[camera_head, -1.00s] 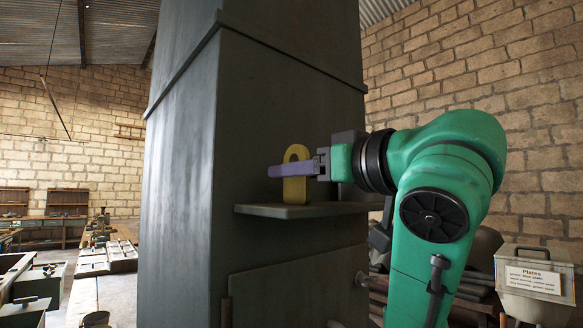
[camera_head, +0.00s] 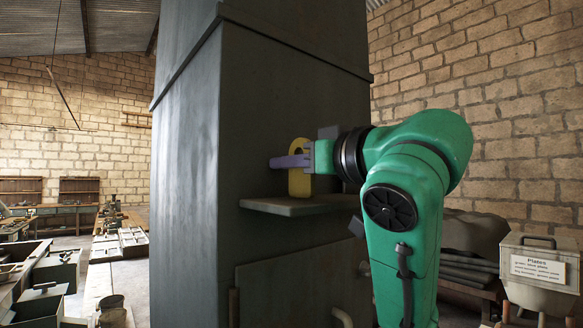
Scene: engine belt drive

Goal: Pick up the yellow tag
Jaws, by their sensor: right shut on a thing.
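The yellow tag (camera_head: 300,184) is upright, with a rounded top and a hole, just over the small shelf (camera_head: 290,207) on the dark metal column. My right gripper (camera_head: 292,161), with purple fingers and a green arm coming in from the right, is shut on the tag across its middle. A finger covers part of the tag. I cannot tell whether the tag's bottom edge touches the shelf or is slightly clear of it. My left gripper is not in view.
The dark column (camera_head: 185,180) rises beside and behind the shelf. A bin with a "Plates" sign (camera_head: 538,268) stands at the lower right. Workbenches (camera_head: 62,215) and boxes stand at the left. Brick walls close off the back.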

